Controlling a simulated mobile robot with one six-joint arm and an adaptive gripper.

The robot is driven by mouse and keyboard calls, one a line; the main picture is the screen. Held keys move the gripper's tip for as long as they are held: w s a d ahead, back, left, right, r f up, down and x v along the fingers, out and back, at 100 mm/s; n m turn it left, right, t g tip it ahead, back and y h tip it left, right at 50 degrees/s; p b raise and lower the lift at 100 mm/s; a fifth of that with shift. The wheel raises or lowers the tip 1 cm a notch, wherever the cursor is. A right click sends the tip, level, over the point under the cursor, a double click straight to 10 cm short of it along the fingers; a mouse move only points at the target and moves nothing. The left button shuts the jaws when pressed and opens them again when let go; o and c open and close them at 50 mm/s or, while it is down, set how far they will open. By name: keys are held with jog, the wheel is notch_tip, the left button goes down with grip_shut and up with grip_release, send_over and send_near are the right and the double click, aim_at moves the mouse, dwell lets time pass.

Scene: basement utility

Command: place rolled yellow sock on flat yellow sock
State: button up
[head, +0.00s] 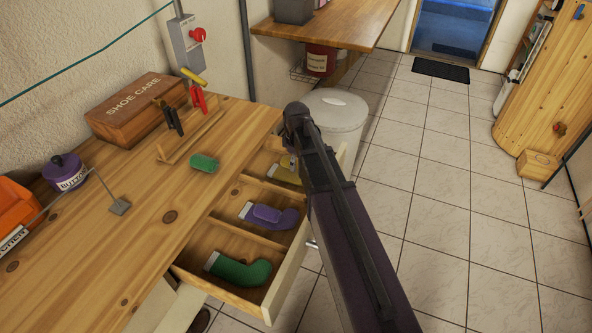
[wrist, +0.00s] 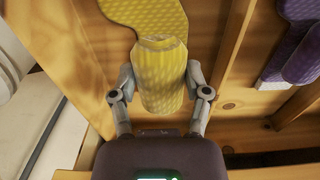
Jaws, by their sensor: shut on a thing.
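The rolled yellow sock (wrist: 162,85) is between the two fingers of my gripper (wrist: 161,76) in the wrist view, and the fingers are shut on its sides. The flat yellow sock (wrist: 146,14) lies on the wooden drawer floor just beyond it; the rolled sock overlaps part of it in this view. I cannot tell whether the two touch. In the head view the flat yellow sock (head: 285,176) shows in the far drawer compartment, partly hidden by my arm. My gripper is hidden there behind my arm.
The open drawer (head: 235,296) has dividers beside my gripper. A purple rolled sock (head: 267,213) lies on a flat purple sock (head: 287,219) in the middle compartment. A flat green sock (head: 238,271) is in the near one. A rolled green sock (head: 204,162) lies on the worktop (head: 150,215).

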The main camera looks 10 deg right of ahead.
jog(key=shift+f+b, duration=1.65)
jog(key=shift+f, duration=0.15)
jog(key=shift+f, duration=0.15)
jog(key=o, duration=0.9)
jog(key=shift+o, duration=0.2)
notch_tip(320, 180, up, 12)
jog(key=p, duration=1.2)
jog(key=shift+r, duration=0.2)
